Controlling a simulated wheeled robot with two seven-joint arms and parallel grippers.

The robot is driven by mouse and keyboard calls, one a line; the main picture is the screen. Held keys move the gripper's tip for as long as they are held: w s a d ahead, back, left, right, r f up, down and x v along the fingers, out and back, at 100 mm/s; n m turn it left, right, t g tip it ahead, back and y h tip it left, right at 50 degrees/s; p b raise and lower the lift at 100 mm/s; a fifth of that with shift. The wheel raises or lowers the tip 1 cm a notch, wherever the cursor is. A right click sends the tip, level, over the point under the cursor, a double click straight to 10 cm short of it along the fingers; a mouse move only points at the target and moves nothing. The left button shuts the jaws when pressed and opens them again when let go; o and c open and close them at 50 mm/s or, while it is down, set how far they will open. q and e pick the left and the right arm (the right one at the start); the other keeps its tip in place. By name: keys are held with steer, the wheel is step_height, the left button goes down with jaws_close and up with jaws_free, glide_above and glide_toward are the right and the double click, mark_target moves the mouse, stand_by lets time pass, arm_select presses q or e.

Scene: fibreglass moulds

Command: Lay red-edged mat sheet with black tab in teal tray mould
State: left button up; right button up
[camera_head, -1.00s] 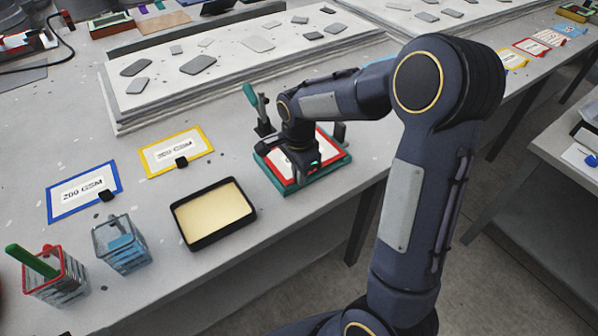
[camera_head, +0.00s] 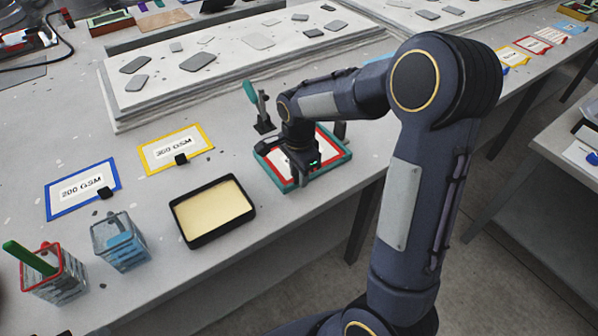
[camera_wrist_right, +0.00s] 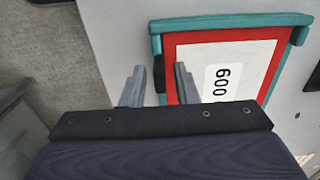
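The red-edged mat sheet (camera_head: 325,165) lies flat inside the teal tray mould (camera_head: 328,180), within its raised rim. The wrist view shows the sheet's white face with printed digits (camera_wrist_right: 222,82) and the teal rim (camera_wrist_right: 230,22) around it. My right gripper (camera_head: 302,178) is low over the tray's near left side. In the wrist view its two fingers (camera_wrist_right: 158,88) stand apart, with the black tab (camera_wrist_right: 159,74) between them and a gap beside it. Part of the sheet is hidden under the gripper in the head view. My left gripper is out of view.
A black tray with a cream inside (camera_head: 213,210) stands left of the mould. Yellow-edged (camera_head: 176,148) and blue-edged (camera_head: 83,190) sheets lie further left. A teal-topped clamp (camera_head: 262,112) stands just behind the mould. Clear bins (camera_head: 120,245) stand at the front left.

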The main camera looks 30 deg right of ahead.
steer(key=shift+o, duration=0.7)
step_height(320, 180, up, 7)
steer(key=shift+r, duration=0.4)
steer(key=shift+s, duration=0.1)
steer(key=s+a+r+n+t+y+p, duration=0.1)
steer(key=s+a+r+n+t+y, duration=0.1)
steer(key=s+n, duration=0.5)
steer(key=s+a+r+n+t+y+p, duration=0.1)
steer(key=s+a+r+n+t, duration=0.1)
steer(key=s+n, duration=0.6)
steer(key=s+a+t, duration=0.1)
steer(key=s+a, duration=0.1)
steer(key=s, duration=0.4)
steer(key=shift+r+t+y, duration=0.2)
steer(key=shift+t+y, duration=0.1)
steer(key=shift+y, duration=0.1)
